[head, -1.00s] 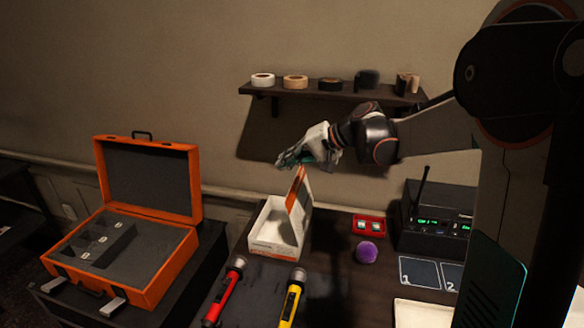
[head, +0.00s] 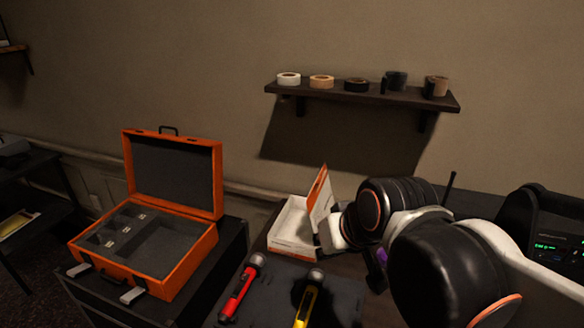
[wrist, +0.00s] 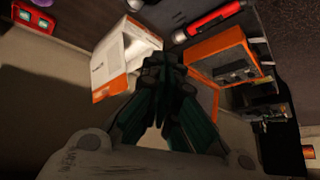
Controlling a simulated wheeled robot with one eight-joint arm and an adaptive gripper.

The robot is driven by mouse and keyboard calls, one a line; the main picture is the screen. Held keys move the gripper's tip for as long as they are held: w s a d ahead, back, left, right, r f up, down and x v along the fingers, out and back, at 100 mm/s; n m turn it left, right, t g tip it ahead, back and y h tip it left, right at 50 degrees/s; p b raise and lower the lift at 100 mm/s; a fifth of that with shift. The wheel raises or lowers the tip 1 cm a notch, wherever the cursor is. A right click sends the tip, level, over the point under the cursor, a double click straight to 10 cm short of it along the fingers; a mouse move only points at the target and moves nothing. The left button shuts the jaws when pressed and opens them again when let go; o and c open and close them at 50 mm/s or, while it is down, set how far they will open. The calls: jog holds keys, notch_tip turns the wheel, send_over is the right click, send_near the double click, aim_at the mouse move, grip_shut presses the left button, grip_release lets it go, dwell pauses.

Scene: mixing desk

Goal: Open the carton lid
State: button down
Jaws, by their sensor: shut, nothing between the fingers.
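The carton's open inside shows at the left of the lid. The carton also shows in the wrist view (wrist: 122,50), just beyond the fingertips. My gripper (wrist: 164,66) is shut and empty in the wrist view, its dark fingers together close to the carton.
A red flashlight (head: 241,291) and a yellow flashlight (head: 309,299) lie in front of the carton. An open orange case (head: 166,276) stands at the left. A wall shelf (head: 350,95) holds tape rolls. A black device (head: 556,244) is at the right.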

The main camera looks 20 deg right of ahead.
jog(key=s+f+b, duration=0.1)
jog(key=s+f, duration=0.2)
jog(key=s, duration=0.2)
jog(key=w+d+r+n+g+p, duration=0.25)
jog(key=w+r+n+p, duration=0.4)
jog(key=w+r, duration=1.15)
jog(key=w+d+r+n+g+p, duration=0.1)
jog(key=w+d+n+g+p, duration=0.1)
jog(key=w+p, duration=0.8)
jog(key=w+d+f+n+g+p, duration=0.1)
jog(key=w+f+n, duration=0.1)
jog(key=w, duration=0.5)
jog(key=w+d+f+n+g+p, duration=0.1)
jog(key=w+d, duration=0.1)
jog(key=w, duration=0.5)
notch_tip(320, 180, down, 19)
jog(key=s+d+b, duration=0.1)
jog(key=b, duration=0.1)
jog(key=shift+s+d+b, duration=0.3)
jog(key=shift+b, duration=0.05)
jog(key=shift+d, duration=0.15)
